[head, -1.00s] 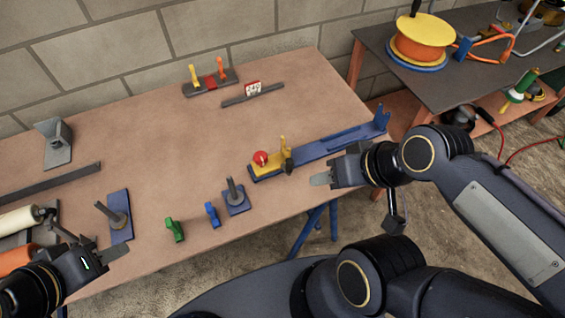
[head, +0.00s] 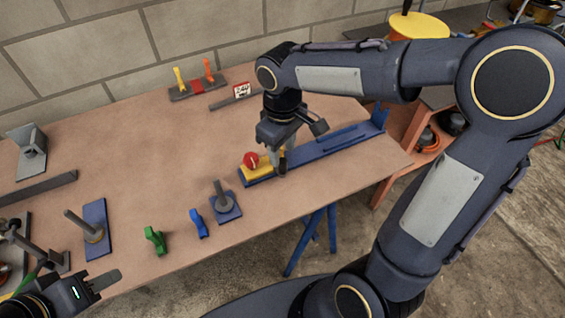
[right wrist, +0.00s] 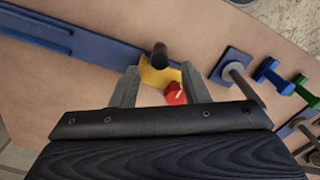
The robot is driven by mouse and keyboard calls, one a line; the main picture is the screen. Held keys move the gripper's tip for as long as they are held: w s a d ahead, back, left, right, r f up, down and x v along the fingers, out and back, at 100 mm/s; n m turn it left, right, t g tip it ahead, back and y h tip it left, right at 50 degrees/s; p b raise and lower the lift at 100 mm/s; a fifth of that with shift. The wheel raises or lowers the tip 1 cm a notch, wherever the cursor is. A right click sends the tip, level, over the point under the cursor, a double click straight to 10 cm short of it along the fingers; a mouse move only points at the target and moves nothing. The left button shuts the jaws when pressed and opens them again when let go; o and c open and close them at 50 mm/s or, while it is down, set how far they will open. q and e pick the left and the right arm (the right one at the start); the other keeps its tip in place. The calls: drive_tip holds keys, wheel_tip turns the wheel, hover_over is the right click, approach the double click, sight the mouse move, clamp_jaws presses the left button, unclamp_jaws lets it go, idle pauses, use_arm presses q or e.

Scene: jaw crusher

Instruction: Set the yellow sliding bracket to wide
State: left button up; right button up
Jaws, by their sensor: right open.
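The yellow sliding bracket (head: 262,171) sits at the left end of a long blue rail (head: 325,143) on the bench. It has a red knob (head: 251,159) on top and a dark post (head: 282,161) beside it. My right gripper (head: 285,155) is above the bracket, pointing down, and partly hides it. In the right wrist view the open fingers stand on either side of the yellow bracket (right wrist: 158,74), with the red knob (right wrist: 175,93) near one finger. I cannot tell whether they touch it. My left gripper (head: 108,280) is low at the left, away from the bracket; its jaw opening is unclear.
A blue plate with a grey peg (head: 226,206), a blue clip (head: 198,223) and a green clip (head: 155,240) stand left of the rail. A "240" sign (head: 242,90) and a rack with coloured levers (head: 197,88) are at the back. The bench middle is clear.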

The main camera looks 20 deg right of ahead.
sight(283, 160)
wheel_tip(283, 160, down, 5)
drive_tip(key=shift+f, duration=0.1)
idle(0.3)
clamp_jaws()
